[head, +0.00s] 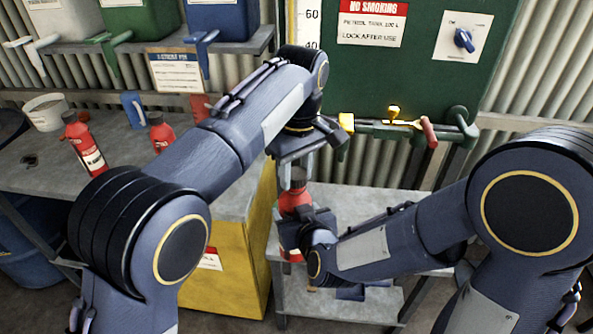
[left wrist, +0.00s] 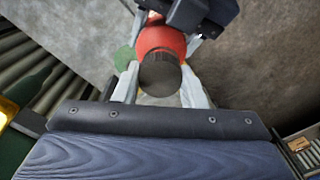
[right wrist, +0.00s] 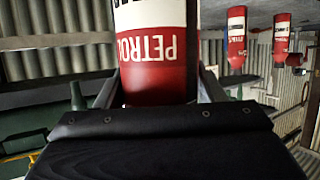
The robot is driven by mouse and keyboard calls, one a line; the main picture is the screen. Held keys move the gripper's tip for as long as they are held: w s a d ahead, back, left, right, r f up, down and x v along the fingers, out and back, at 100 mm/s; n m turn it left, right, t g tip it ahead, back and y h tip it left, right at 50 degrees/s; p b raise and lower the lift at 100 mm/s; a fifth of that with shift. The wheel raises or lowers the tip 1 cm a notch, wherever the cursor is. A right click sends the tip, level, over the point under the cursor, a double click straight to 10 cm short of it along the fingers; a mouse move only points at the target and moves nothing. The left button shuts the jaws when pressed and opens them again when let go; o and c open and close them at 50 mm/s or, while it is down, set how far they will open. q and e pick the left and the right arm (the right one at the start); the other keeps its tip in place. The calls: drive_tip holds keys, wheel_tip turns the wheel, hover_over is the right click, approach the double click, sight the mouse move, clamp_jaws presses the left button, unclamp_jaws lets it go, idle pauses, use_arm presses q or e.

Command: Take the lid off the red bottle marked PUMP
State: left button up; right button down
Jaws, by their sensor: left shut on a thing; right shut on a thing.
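A red bottle (head: 294,203) stands upright over the grey bench in the middle of the head view. Its label in the right wrist view (right wrist: 152,48) reads PETROL, upside down; a black band is cut off at the top edge, so I cannot read PUMP. My right gripper (head: 300,230) is shut on the bottle's body from the side. My left gripper (head: 298,172) is above it, shut on the dark ribbed lid. In the left wrist view the lid (left wrist: 160,72) sits between both fingers, in line with the red shoulder; I cannot tell whether there is a gap.
Two other red bottles, one at left (head: 84,143) and one farther right (head: 161,132), stand on the left bench by a blue can (head: 133,110) and a white bucket (head: 46,112). A yellow cabinet (head: 235,270) is left of my grippers. A green tank (head: 420,70) stands behind.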

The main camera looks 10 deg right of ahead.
use_arm(q)
drive_tip(key=shift+d+r, duration=0.1)
drive_tip(key=shift+r, duration=0.1)
drive_tip(key=shift+r, duration=0.8)
drive_tip(key=shift+r, duration=0.1)
